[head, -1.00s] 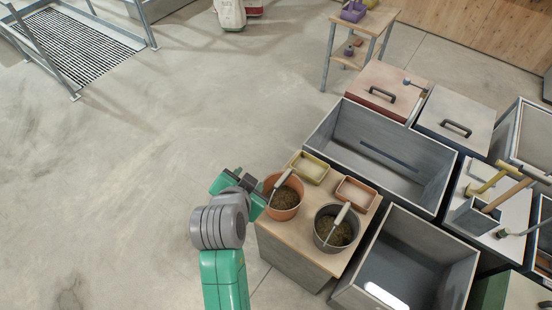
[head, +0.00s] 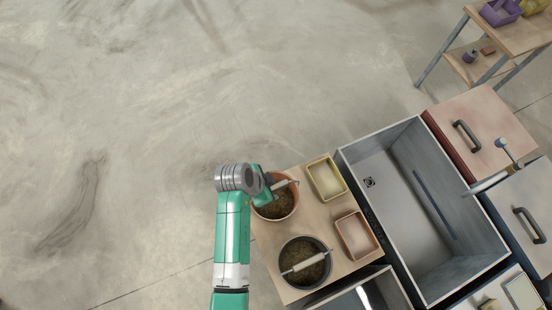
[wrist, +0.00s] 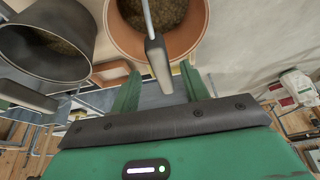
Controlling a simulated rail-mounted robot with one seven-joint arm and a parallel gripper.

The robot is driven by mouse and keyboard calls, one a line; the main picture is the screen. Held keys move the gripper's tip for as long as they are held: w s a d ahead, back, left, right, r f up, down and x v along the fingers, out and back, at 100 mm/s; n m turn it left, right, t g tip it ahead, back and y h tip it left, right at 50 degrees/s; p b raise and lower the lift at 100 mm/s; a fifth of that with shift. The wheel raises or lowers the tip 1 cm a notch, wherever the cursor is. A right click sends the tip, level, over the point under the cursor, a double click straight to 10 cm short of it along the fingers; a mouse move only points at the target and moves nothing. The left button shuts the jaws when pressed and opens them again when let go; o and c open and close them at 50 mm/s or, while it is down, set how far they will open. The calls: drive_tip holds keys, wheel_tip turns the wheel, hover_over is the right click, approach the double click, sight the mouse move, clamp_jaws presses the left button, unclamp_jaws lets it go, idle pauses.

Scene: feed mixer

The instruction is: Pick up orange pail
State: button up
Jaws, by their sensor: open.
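The orange pail (head: 285,205), holding dark feed and a handle with a pale grip, stands at the back left corner of the wooden stand. My gripper (head: 266,188) is at the pail's left rim in the head view. In the wrist view the orange pail (wrist: 187,42) is just ahead of my gripper (wrist: 160,82), whose two green fingers are apart. The pail's handle grip (wrist: 157,60) hangs between the fingers in that view. I cannot tell whether the fingers touch the pail.
A dark grey pail (head: 306,276) with feed stands nearer on the stand (head: 318,222); it also shows at left in the wrist view (wrist: 42,50). A yellow tray (head: 326,179) and an orange-brown tray (head: 356,235) sit to the right. Beyond is a deep metal sink (head: 425,205). Floor at left is clear.

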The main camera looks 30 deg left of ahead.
drive_tip(key=shift+w+x, duration=0.1)
drive_tip(key=shift+x, duration=1.3)
drive_tip(key=shift+w+x, duration=0.15)
drive_tip(key=shift+x, duration=1.25)
drive_tip(key=shift+f, duration=0.15)
clamp_jaws()
